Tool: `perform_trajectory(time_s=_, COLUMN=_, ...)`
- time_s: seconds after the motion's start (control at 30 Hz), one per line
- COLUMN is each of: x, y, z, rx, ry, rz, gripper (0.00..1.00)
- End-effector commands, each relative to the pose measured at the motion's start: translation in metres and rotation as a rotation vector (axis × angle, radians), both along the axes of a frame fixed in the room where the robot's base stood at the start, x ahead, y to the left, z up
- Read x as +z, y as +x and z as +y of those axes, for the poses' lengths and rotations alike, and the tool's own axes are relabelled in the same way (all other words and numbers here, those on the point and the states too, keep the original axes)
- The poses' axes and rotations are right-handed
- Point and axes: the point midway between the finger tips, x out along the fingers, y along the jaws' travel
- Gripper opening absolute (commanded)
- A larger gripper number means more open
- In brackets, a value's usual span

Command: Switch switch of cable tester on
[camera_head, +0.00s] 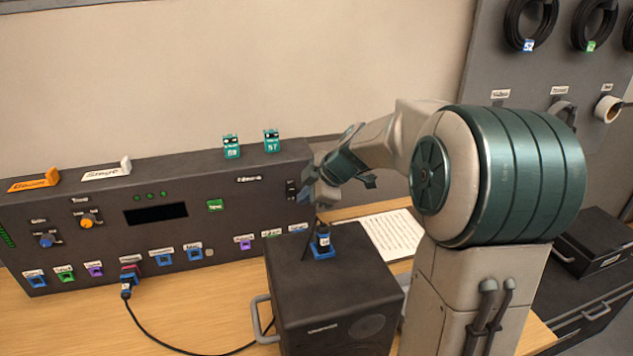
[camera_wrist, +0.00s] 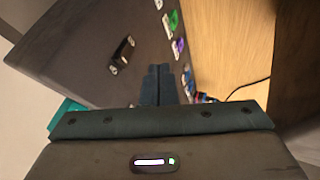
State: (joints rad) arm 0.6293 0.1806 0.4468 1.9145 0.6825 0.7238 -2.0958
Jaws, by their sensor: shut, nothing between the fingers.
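The cable tester (camera_head: 110,205) is a wide dark console on the wooden desk, with a row of coloured ports along its front. A small black switch (camera_head: 291,188) with light marks sits near its right end. In the wrist view the switch (camera_wrist: 122,54) shows as a black rocker on the dark face, up and left of my fingertips. My gripper (camera_head: 307,192) is just right of the switch in the head view. My fingers (camera_wrist: 160,72) are shut with nothing between them, apart from the switch. I cannot tell which way the rocker is tipped.
A dark box (camera_head: 325,300) with a blue-based plug (camera_head: 322,241) on top stands in front of the tester's right end. A black cable (camera_head: 150,325) runs from a port across the desk. A paper sheet (camera_head: 392,234) lies behind the box. Labelled blocks (camera_head: 231,147) stand on top of the tester.

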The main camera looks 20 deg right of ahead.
Motion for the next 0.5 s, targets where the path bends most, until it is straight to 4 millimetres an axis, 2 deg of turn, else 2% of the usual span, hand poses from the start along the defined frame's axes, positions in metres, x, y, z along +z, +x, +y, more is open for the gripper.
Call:
perform_trajectory(time_s=0.1, x=-0.015, y=0.012, z=0.010, rx=0.003, ry=0.003, rz=0.003, gripper=0.00)
perform_trajectory(time_s=0.3, x=-0.008, y=0.037, z=0.008, rx=0.001, ry=0.000, rz=-0.001, gripper=0.00)
perform_trajectory(time_s=0.5, x=-0.009, y=0.048, z=0.008, rx=0.002, ry=-0.001, rz=-0.001, gripper=0.00)
